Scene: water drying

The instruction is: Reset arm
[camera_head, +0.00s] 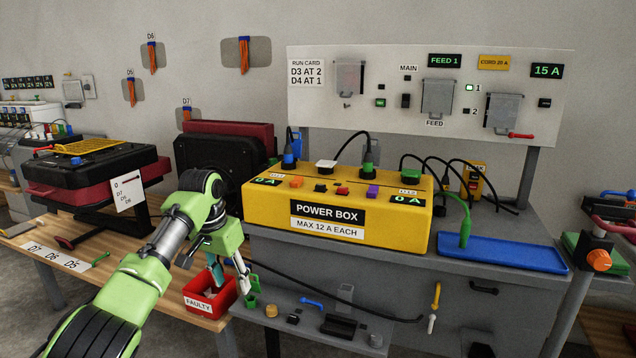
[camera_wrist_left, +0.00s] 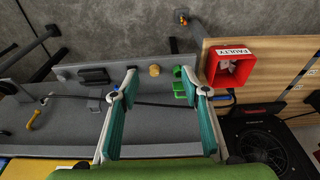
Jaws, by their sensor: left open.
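My left arm, green and black, comes in from the lower left in the head view. Its gripper (camera_head: 229,275) points down beside the red bin marked FAULTY (camera_head: 209,294), in front of the yellow power box (camera_head: 335,215). In the left wrist view my left gripper (camera_wrist_left: 164,98) is open, with its teal finger pads wide apart and nothing between them. The red bin also shows there (camera_wrist_left: 231,66), to the right of the fingers. A green plug-like piece (camera_head: 252,302) lies on the grey ledge close to the fingers. My right gripper is not in view.
Small parts, including a blue one (camera_head: 312,302) and a black one (camera_head: 338,327), lie on the lower ledge. A red-black case (camera_head: 85,172) stands at the left.

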